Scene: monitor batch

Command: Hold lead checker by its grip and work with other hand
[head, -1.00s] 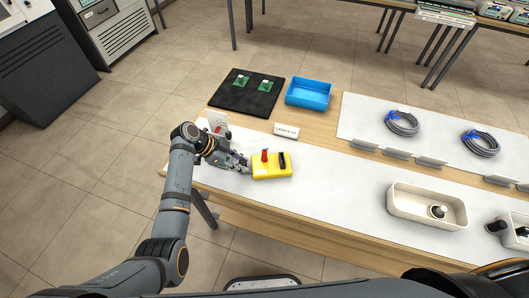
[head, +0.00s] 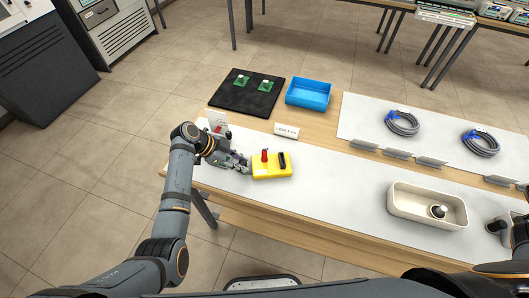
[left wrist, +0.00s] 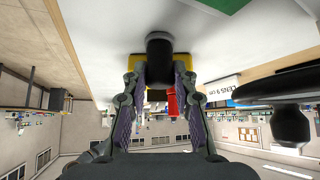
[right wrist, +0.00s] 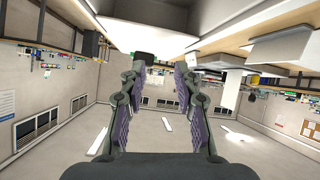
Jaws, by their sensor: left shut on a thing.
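The lead checker (head: 272,171) is a yellow box with a red part and a black part on top, resting on the white work surface at its left end. My left gripper (head: 243,164) is at its left side, shut on its dark grip (left wrist: 158,58). In the left wrist view, the yellow body and red part (left wrist: 177,102) show behind the fingers; the exact contact is partly hidden. My right gripper (head: 496,226) is at the right edge of the head view, low over the table. In the right wrist view its fingers (right wrist: 160,85) are apart with nothing between them.
A cream tray (head: 405,208) holding a dark round part (head: 438,211) stands left of my right gripper. Behind are a blue bin (head: 308,93), a black mat (head: 232,98) with green boards, and coiled grey cables (head: 402,123). The surface between checker and tray is clear.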

